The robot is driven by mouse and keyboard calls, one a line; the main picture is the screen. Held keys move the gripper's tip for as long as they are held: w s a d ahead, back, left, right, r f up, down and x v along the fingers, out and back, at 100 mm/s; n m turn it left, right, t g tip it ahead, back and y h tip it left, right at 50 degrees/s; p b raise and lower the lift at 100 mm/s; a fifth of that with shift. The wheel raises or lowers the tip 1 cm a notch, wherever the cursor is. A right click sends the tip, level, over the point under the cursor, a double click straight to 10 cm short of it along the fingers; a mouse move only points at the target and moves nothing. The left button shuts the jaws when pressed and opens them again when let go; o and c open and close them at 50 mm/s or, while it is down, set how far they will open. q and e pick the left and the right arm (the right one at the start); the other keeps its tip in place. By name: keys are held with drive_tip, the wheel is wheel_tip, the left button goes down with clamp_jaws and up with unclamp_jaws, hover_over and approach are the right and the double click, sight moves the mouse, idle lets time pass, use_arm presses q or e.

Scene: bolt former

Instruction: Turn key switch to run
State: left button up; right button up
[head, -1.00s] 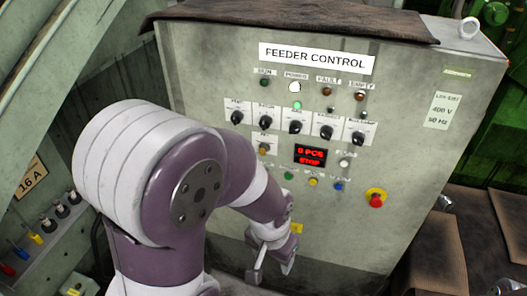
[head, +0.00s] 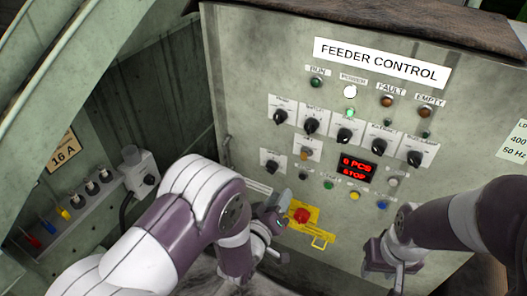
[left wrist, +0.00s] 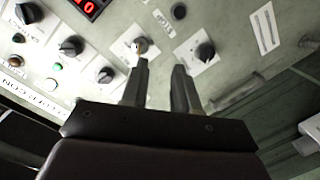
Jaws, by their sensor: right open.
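The feeder control panel (head: 240,95) fills the middle of the head view. The key switch (head: 304,154), a small brass knob on a white plate, sits left of the red display (head: 357,170), which reads 0 PCS and STOP. My left gripper (head: 284,204) is below and left of the switch. In the left wrist view, my left gripper (left wrist: 161,65) has its fingers apart with nothing between them. The key switch (left wrist: 140,45) shows just beyond the left-hand fingertip; whether they touch cannot be told. My right gripper (head: 388,270) is open, low in front of the panel.
Black selector knobs (head: 345,136) surround the key switch, one (head: 271,165) close on its left. A red knob on a yellow plate (head: 302,215) is beside my left gripper. Coloured buttons (head: 355,195) line the lower panel.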

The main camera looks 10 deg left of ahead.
sight(302, 159)
use_arm(q)
drive_tip(key=shift+n+t, duration=0.5)
drive_tip(key=shift+t, duration=0.2)
drive_tip(key=w+d+r, duration=0.1)
drive_tip(key=w, duration=0.2)
drive_tip(key=w+d+r+p, duration=0.1)
drive_tip(key=w+d, duration=0.1)
drive_tip(key=w, duration=0.2)
drive_tip(key=w+d+r, duration=0.1)
drive_tip(key=w, duration=0.3)
drive_tip(key=shift+d+p, duration=0.15)
drive_tip(key=shift+p, duration=0.15)
drive_tip(key=shift+w+d+f, duration=0.1)
drive_tip(key=shift+w, duration=0.25)
clamp_jaws()
use_arm(e)
drive_tip(key=shift+s+d+r, duration=0.1)
drive_tip(key=shift+s+r, duration=0.1)
drive_tip(key=shift+r, duration=0.25)
drive_tip(key=shift+s+d+r, duration=0.1)
drive_tip(key=shift+s+r, duration=0.1)
drive_tip(key=shift+r, duration=0.2)
